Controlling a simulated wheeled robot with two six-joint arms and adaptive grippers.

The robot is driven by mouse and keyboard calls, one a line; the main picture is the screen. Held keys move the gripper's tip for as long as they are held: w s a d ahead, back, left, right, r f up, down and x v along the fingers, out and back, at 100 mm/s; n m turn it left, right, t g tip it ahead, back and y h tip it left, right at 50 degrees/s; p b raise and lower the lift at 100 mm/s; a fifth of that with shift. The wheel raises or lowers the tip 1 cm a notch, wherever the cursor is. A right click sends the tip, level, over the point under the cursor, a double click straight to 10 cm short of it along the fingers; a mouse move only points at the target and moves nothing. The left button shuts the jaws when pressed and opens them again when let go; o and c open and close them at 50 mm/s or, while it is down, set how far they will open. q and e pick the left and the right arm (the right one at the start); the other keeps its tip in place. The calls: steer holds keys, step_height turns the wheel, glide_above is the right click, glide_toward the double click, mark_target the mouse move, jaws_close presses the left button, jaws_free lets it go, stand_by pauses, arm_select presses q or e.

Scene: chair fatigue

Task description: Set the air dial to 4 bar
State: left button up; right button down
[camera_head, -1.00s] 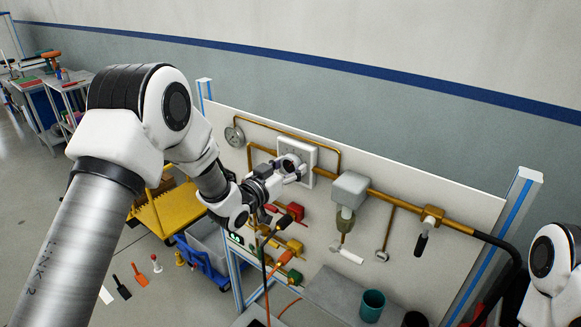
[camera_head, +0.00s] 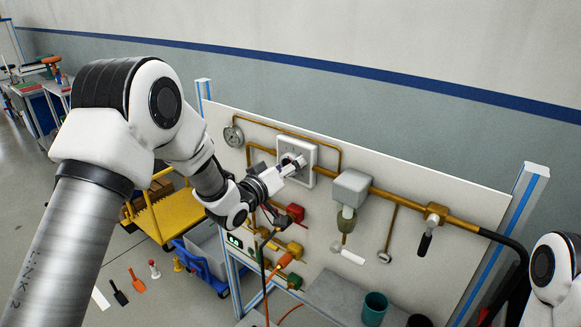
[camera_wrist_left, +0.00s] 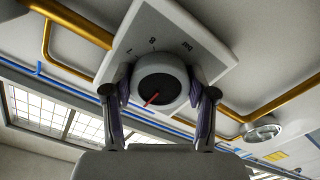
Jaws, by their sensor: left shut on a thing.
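The air dial is a pale square plate (camera_head: 310,153) on the white panel, with a round knob in its middle. In the left wrist view the grey knob (camera_wrist_left: 160,76) carries a red pointer line directed to the lower left. On its plate (camera_wrist_left: 213,45) the marks 7, 8 and "bar" show above the knob; the other numbers are hidden, so I cannot read the setting. My left gripper (camera_head: 297,162) is at the plate. It also shows in the left wrist view (camera_wrist_left: 161,92), its fingers shut on either side of the knob. My right gripper is out of view.
Brass pipes (camera_head: 400,199) run along the panel, with a round gauge (camera_head: 233,136) at left and a grey box (camera_head: 351,187) right of the dial. Coloured valves hang below my left wrist. A teal cup (camera_head: 374,307) stands on the shelf below.

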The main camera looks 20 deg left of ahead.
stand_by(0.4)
arm_select(q)
steer(key=o, duration=1.2)
steer(key=shift+c, duration=0.2)
steer(key=v, duration=1.1)
steer(key=shift+s+a, duration=0.15)
steer(key=shift+s, duration=0.25)
